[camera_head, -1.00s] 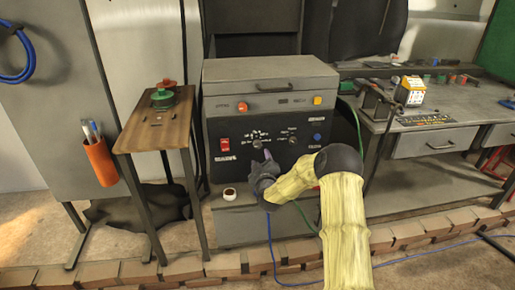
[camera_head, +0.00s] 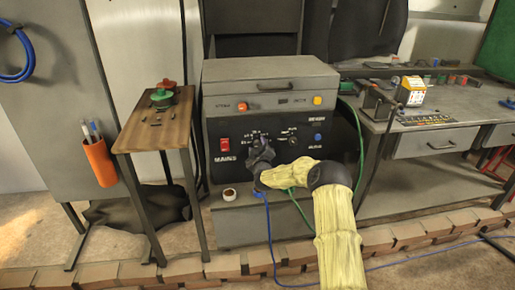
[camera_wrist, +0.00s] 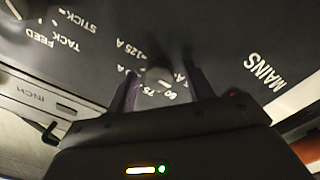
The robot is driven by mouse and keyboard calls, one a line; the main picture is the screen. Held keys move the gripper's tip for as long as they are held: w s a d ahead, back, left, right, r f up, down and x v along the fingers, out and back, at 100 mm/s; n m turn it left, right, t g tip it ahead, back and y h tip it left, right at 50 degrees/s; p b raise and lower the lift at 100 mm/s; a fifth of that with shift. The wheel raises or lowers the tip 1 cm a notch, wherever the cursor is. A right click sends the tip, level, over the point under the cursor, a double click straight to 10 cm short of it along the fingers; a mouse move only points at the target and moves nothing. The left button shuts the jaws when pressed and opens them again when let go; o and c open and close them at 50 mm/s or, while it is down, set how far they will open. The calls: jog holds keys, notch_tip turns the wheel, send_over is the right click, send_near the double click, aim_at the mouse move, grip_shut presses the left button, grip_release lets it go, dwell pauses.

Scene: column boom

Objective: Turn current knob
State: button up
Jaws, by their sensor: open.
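The current knob (camera_wrist: 158,77) is a small grey round knob on the dark front panel, ringed by printed numbers such as 50, 75 and 125 A in the wrist view. My gripper (camera_wrist: 161,88) is open, with one finger on each side of the knob. I cannot tell whether either finger touches it. In the head view my gripper (camera_head: 260,148) is at the left-middle of the machine's panel (camera_head: 270,172) and covers the knob.
A red mains switch (camera_head: 224,145) is left of my gripper and another knob (camera_head: 292,140) is right of it. A white-rimmed roll (camera_head: 229,194) lies on the ledge below. A wooden side table (camera_head: 152,137) stands at left, a workbench (camera_head: 440,134) at right.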

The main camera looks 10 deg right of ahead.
jog(key=shift+c, duration=0.4)
jog(key=c, duration=0.9)
